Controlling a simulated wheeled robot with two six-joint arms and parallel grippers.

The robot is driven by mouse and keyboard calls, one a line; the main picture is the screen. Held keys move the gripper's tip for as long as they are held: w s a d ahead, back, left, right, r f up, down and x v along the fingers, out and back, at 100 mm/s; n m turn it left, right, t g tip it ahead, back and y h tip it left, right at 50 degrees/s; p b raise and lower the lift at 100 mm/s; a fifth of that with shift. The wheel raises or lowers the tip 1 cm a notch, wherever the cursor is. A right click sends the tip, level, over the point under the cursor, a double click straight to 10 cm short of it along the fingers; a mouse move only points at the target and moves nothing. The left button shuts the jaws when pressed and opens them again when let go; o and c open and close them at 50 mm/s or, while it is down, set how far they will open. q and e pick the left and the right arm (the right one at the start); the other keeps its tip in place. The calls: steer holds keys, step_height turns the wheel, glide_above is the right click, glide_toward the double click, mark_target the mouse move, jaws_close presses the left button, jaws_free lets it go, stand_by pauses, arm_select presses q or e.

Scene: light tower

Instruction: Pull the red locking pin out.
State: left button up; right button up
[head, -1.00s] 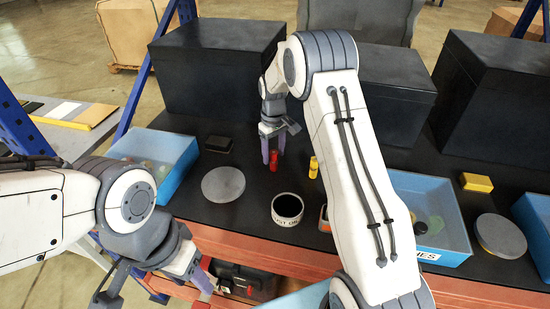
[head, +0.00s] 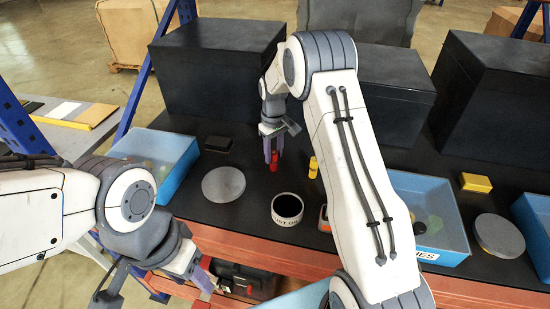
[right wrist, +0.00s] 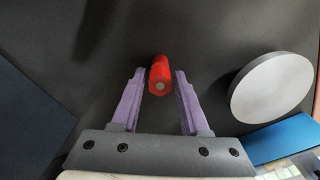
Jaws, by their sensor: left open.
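A short red cylinder (head: 274,163), the clearest red piece in view, stands on the black bench top; I cannot tell whether it is the locking pin. My right gripper (head: 273,153) points down at it. In the right wrist view, the red cylinder (right wrist: 160,74) lies between the tips of the open purple fingers (right wrist: 159,88), with a narrow gap on each side. My left gripper (head: 205,284) is open at the lower left, in front of the bench edge and well away from the cylinder. A little red shows beside it, too small to identify.
A grey disc (head: 223,184), a black-and-white round cup (head: 287,208) and a yellow cylinder (head: 313,167) stand nearby. Blue bins (head: 174,185) sit left and right (head: 455,250). Large black boxes (head: 205,75) line the back. A dark toolbox (head: 245,280) is below the front edge.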

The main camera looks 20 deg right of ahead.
mark_target(274, 152)
jaws_close()
steer(key=shift+r+p, duration=0.4)
steer(key=shift+r, duration=0.05)
steer(key=shift+r+p, duration=2.2)
steer(key=shift+r, duration=0.65)
